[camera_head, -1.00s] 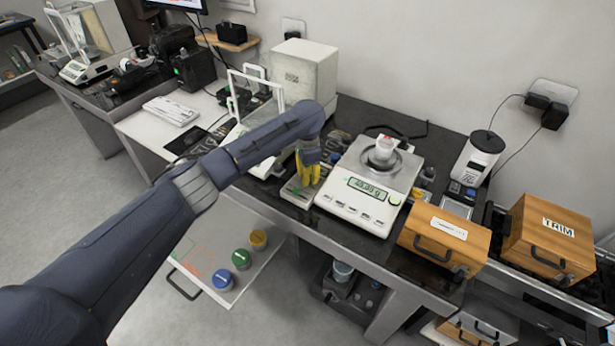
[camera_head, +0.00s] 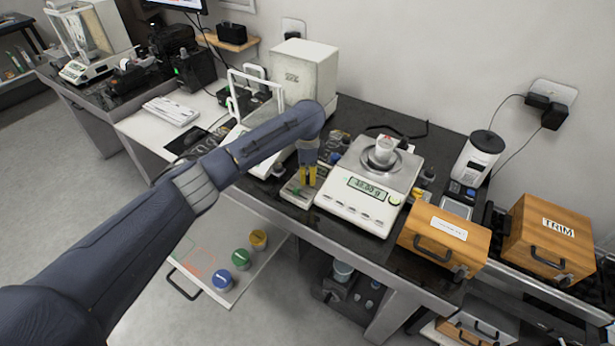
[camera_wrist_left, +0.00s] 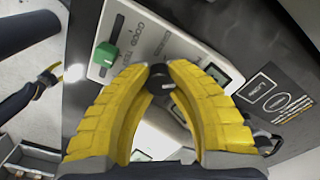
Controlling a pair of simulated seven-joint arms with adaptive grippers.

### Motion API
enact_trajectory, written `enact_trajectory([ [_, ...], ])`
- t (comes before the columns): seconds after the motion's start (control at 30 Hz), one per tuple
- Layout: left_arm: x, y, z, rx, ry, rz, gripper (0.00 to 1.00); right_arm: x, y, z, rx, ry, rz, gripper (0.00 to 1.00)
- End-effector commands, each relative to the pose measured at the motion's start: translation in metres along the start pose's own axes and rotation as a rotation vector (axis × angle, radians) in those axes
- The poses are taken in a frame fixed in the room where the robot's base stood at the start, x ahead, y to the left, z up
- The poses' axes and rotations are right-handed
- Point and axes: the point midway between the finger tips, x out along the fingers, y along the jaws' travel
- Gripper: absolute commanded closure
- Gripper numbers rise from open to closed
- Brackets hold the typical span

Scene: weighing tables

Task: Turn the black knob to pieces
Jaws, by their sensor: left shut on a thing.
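The black knob (camera_wrist_left: 158,80) sits on the pale face of a small box in the left wrist view. My left gripper (camera_wrist_left: 159,76) has both yellow fingertips closed on the knob from either side, and they hide part of it. In the head view the left gripper (camera_head: 307,183) points down at the small box (camera_head: 292,195), left of the white scale; the knob is too small to make out there. The printing on the box is too blurred and tilted to read surely. A yellow finger of my right gripper (camera_wrist_left: 46,82) shows at the left of the wrist view.
A green slider (camera_wrist_left: 104,55) stands on the same box near the knob. The white scale (camera_head: 345,205) with a container on its pan is close on the right. Wooden boxes (camera_head: 447,240) stand further right. An open drawer (camera_head: 197,255) with coloured jars sits below.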

Motion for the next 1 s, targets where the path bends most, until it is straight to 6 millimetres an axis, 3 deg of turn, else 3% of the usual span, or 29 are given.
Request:
enact_trajectory([
  [0.07,0.0019,0.0003,0.0022,-0.001,-0.004,0.002,1.0,0.0,0.0,0.0001,0.0,0.0,0.0,0.56],
  [0.1,0.0019,0.0003,0.0022,-0.001,-0.004,0.002,0.79,0.0,0.0001,0.0001,0.0,0.0,0.0,0.56],
  [0.37,0.0008,0.0001,0.0011,-0.001,-0.002,0.001,0.5,0.0,0.0001,0.0001,0.0,0.0,0.0,0.56],
  [0.77,-0.0001,-0.0001,0.0001,-0.011,0.0,0.0,0.5,0.0,0.0032,0.0011,-0.001,-0.001,0.003,0.56],
  [1.0,0.0001,-0.0001,0.0004,-0.136,-0.001,0.0,0.5,0.0,0.002,0.0007,-0.001,-0.001,0.002,0.56],
])
